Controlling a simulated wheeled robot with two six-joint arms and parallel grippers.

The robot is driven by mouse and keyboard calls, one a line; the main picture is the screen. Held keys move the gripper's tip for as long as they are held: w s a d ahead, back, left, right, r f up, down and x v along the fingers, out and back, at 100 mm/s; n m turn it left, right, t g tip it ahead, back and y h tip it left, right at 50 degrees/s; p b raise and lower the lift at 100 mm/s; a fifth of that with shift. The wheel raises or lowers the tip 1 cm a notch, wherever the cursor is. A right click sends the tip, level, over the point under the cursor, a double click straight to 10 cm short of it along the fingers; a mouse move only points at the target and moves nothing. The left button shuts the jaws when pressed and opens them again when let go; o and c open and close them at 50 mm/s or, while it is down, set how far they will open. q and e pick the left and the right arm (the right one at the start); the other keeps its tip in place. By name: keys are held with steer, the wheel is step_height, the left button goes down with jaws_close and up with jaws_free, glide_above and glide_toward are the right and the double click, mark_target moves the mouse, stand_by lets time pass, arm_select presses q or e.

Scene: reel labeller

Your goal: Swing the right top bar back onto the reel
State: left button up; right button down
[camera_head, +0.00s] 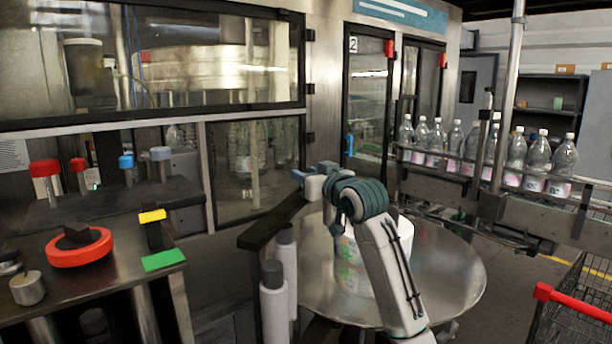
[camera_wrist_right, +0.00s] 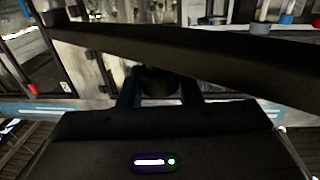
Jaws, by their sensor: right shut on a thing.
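The right top bar (camera_head: 268,227) is a flat black bar. In the head view it points out to the left of the round steel plate, clear of the top of the reel. The white reel (camera_head: 405,243) stands on the steel plate (camera_head: 455,285), partly hidden behind my right arm. My right gripper (camera_head: 299,177) is at the bar's far end. In the right wrist view the bar (camera_wrist_right: 230,56) crosses the top, and the fingers (camera_wrist_right: 158,92) are shut around a dark round part just under it. My left gripper is not in view.
White cylinders with grey caps (camera_head: 273,290) stand below the bar. A steel bench at left holds a red ring (camera_head: 80,247) and several coloured knobs. A conveyor with bottles (camera_head: 515,160) runs at right. A wire cart with a red handle (camera_head: 575,302) is at front right.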

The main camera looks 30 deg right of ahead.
steer(key=c, duration=1)
jaws_free()
steer(key=shift+c, duration=0.2)
steer(key=shift+s, duration=0.15)
steer(key=shift+s+f, duration=0.1)
steer(key=shift+s, duration=0.15)
steer(key=s+b, duration=0.4)
steer(key=s, duration=0.6)
steer(key=shift+d, duration=0.45)
